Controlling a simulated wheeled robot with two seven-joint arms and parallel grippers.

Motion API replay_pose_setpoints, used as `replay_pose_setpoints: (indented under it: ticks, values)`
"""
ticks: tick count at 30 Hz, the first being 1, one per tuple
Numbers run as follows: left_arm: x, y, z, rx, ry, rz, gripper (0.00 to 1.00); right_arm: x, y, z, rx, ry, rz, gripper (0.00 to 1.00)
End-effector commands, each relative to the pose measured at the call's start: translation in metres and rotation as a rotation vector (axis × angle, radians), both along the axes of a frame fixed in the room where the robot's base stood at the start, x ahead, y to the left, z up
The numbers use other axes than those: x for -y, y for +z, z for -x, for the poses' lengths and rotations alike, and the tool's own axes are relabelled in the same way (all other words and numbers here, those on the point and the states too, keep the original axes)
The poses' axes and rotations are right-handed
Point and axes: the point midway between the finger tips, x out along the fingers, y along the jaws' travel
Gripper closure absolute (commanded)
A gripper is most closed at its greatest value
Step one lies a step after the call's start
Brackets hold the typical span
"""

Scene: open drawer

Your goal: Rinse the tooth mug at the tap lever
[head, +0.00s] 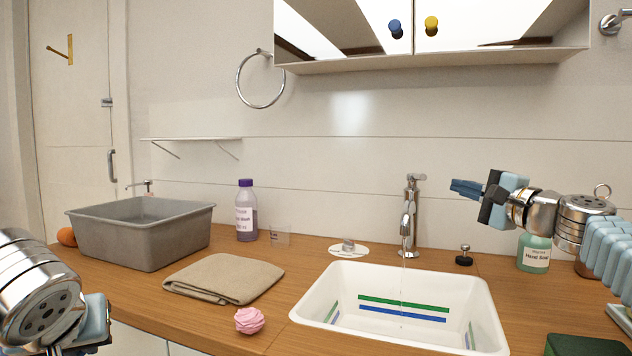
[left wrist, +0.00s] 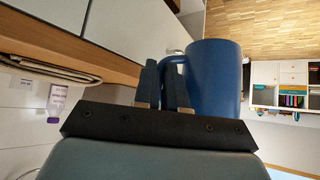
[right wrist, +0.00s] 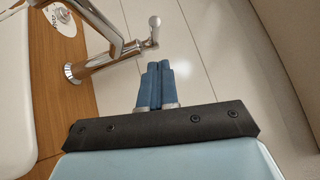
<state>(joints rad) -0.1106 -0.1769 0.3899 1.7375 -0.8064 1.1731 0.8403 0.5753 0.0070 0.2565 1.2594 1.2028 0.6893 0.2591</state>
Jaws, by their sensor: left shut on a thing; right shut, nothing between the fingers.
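The tooth mug, a blue mug (left wrist: 215,78), shows in the left wrist view. My left gripper (left wrist: 163,80) is shut on its handle, below and in front of the counter edge. In the head view only my left arm and part of that hand show at the lower left; the mug is out of frame. The chrome tap (head: 409,215) stands behind the white basin (head: 474,290), and a thin stream of water falls from its spout. Its lever (head: 417,177) is on top; it also shows in the right wrist view (right wrist: 153,32). My right gripper (head: 466,189) is shut and empty, right of the lever and apart from it.
A grey tub (head: 140,240), a folded beige towel (head: 222,278) and a pink crumpled ball (head: 250,320) lie left of the basin. A purple-capped bottle (head: 246,212) stands behind. A green soap bottle (head: 534,254) stands below my right arm. A mirror cabinet (head: 440,60) hangs above.

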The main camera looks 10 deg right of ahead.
Motion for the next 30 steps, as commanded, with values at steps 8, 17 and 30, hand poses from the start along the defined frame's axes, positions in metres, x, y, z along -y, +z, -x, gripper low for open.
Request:
replay_pose_setpoints:
  ticks: [8,17,30]
  values:
    - [0.000,0.011,0.000,0.001,0.000,0.000,1.00,-0.030,0.007,-0.019,0.000,-0.001,0.000,1.00]
    - [0.000,0.011,0.000,0.001,0.000,0.000,1.00,-0.036,0.007,-0.022,0.000,-0.003,0.001,1.00]
    - [0.000,-0.002,0.000,0.002,0.000,-0.001,1.00,-0.068,0.006,-0.026,0.002,0.005,0.001,1.00]
